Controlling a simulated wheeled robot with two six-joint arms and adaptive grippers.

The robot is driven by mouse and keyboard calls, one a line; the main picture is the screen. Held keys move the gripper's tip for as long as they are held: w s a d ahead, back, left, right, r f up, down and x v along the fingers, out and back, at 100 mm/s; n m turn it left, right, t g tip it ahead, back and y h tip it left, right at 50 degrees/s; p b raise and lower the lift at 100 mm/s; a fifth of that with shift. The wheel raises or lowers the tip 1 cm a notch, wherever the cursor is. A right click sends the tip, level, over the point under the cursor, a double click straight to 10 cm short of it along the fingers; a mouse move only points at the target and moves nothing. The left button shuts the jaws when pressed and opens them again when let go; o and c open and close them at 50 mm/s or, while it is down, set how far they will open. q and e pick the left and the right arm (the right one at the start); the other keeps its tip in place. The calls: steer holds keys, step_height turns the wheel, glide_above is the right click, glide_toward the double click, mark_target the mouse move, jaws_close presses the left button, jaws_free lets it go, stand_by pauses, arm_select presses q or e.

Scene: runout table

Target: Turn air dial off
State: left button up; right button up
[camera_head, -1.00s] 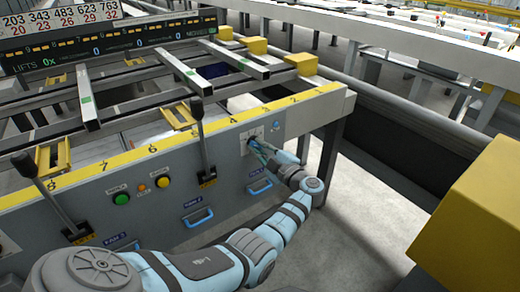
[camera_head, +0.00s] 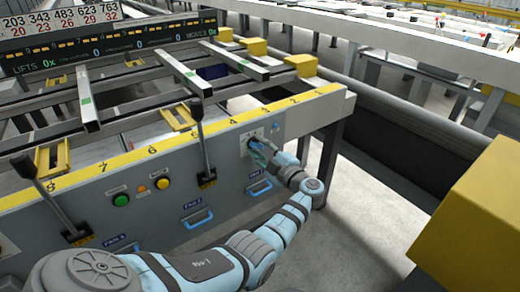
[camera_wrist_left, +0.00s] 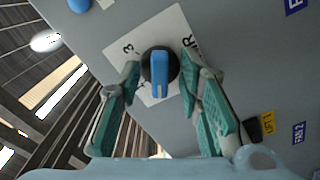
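The air dial (camera_wrist_left: 159,72) is a black round knob with a blue pointer, on a white label plate on the grey panel. In the left wrist view it lies between the fingertips of my left gripper (camera_wrist_left: 160,80), which is open around it. A small gap shows on the left; the right fingertip is very near the knob, and I cannot tell whether it touches. In the head view the left gripper (camera_head: 256,148) is at the white plate (camera_head: 251,136), mostly covering the dial. My right gripper is in neither view.
The grey panel (camera_head: 225,175) carries black levers (camera_head: 202,145), a green button (camera_head: 121,199), a yellow button (camera_head: 162,183) and blue handles (camera_head: 198,217). A yellow block (camera_head: 478,225) stands at the right. Open floor (camera_head: 350,220) lies right of the panel.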

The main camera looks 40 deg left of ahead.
arm_select(q)
steer(key=v, duration=1.2)
